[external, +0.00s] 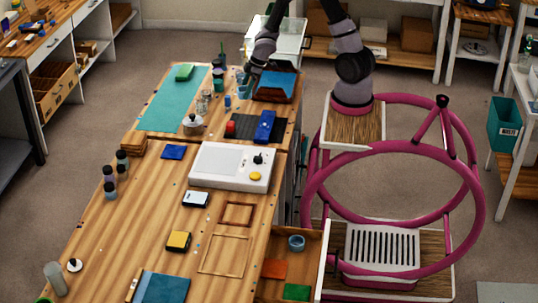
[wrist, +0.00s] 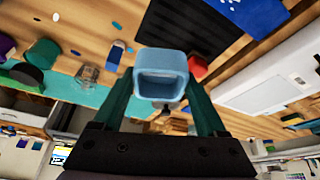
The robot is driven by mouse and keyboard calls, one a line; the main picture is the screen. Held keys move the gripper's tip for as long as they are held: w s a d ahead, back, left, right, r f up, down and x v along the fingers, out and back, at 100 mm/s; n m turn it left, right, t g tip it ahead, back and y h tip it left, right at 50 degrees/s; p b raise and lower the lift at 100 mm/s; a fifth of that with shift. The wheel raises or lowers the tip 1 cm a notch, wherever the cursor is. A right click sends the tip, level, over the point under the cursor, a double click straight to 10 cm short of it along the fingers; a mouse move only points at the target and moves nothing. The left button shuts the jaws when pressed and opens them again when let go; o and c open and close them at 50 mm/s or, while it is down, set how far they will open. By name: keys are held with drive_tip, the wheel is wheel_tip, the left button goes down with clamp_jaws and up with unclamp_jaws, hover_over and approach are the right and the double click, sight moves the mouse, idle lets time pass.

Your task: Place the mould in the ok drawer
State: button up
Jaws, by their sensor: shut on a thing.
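The mould (wrist: 160,88), a light blue, square-rimmed hollow piece, is between the two teal fingers of my gripper (wrist: 161,80) in the wrist view. My gripper is shut on it. In the external view my gripper (external: 244,82) is over the far end of the bench, left of a dark blue-topped box; the mould is too small there to make out clearly. An open drawer (external: 318,262) sticks out at the bench's near right side. It holds a round blue-grey piece, an orange piece and a green piece. I can read no ok label on it.
The wooden bench (external: 120,226) carries a white panel device (external: 228,172), a black mat, a teal mat (external: 165,108), jars and small boxes. My pink-ringed base stands right of the bench beside the open drawer. A teal labelled bin (external: 503,130) hangs at far right.

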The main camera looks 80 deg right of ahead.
drive_tip(key=shift+r, duration=1.6)
drive_tip(key=w+a+n+y, duration=0.1)
drive_tip(key=w+a+n, duration=0.15)
drive_tip(key=a, duration=0.85)
drive_tip(key=w+a+n+y, duration=0.1)
drive_tip(key=w+a+n, duration=0.15)
drive_tip(key=a, duration=0.75)
drive_tip(key=s+a+n+g, duration=0.1)
drive_tip(key=s+a+n, duration=0.15)
drive_tip(key=a, duration=0.85)
drive_tip(key=s+a+n+g, duration=0.15)
drive_tip(key=s+a, duration=0.25)
drive_tip(key=a, duration=0.7)
drive_tip(key=n+g, duration=0.3)
drive_tip(key=n, duration=0.6)
hover_over(304, 274)
drive_tip(key=d, duration=0.1)
drive_tip(key=f, duration=2.3)
drive_tip(key=shift+w+d+f, duration=0.25)
drive_tip(key=shift+w+f, duration=0.05)
drive_tip(key=shift+w, duration=0.05)
drive_tip(key=shift+f, duration=2.05)
drive_tip(key=shift+f, duration=0.15)
